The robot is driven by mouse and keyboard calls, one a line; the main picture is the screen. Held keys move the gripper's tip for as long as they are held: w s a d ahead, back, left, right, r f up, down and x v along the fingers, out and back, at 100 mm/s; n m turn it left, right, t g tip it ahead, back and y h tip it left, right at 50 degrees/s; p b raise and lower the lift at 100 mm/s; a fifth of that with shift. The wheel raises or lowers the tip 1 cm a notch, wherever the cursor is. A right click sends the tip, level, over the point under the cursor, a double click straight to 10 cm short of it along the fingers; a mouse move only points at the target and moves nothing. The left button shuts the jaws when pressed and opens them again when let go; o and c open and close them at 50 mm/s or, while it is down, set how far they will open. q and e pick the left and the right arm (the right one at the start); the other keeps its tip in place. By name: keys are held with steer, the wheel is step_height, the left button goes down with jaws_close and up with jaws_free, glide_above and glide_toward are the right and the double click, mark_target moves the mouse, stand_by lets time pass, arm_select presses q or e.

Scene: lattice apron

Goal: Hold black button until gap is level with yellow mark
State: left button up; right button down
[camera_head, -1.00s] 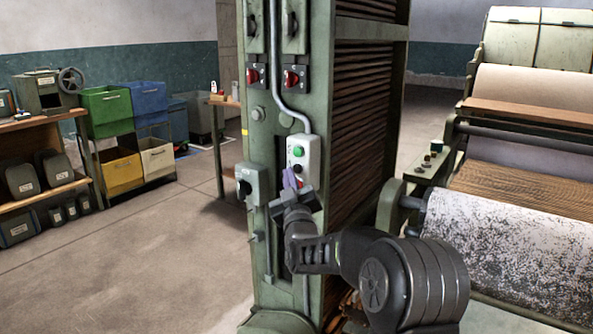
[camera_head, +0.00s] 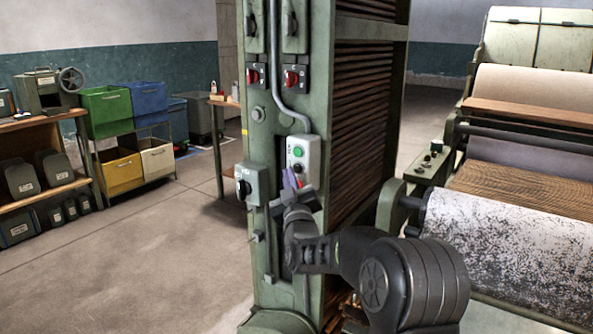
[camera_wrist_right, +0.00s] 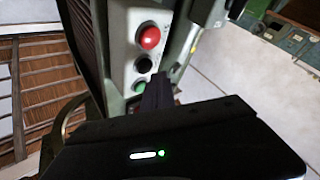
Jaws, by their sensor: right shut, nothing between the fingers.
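The button box (camera_head: 302,160) is on the front of the green column, with a green button (camera_head: 299,149) above the black button (camera_head: 297,168). In the right wrist view the black button (camera_wrist_right: 144,63) lies between a red button (camera_wrist_right: 150,37) and the green one. My right gripper (camera_head: 290,178) is shut and empty, its tips just below the black button; I cannot tell whether they touch the box. The gripper also shows in the right wrist view (camera_wrist_right: 160,88). A small yellow mark (camera_head: 244,132) is on the column's left edge. I cannot make out the gap. My left gripper is out of view.
A grey switch box (camera_head: 249,186) juts from the column left of my right gripper. Dark slats (camera_head: 360,120) fill the column's side. A machine with a speckled roller (camera_head: 510,250) stands at the right. Shelves with bins (camera_head: 120,170) stand at the left, with open floor between.

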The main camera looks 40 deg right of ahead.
steer(key=shift+w+d+b, duration=0.15)
steer(key=shift+d+b, duration=0.15)
steer(key=shift+d, duration=0.1)
steer(key=shift+w+d+b, duration=0.1)
steer(key=shift+d+b, duration=0.2)
steer(key=shift+d, duration=0.25)
stand_by(2.0)
steer(key=shift+a, duration=0.15)
stand_by(4.3)
steer(key=shift+s+a, duration=0.25)
steer(key=shift+a, duration=0.55)
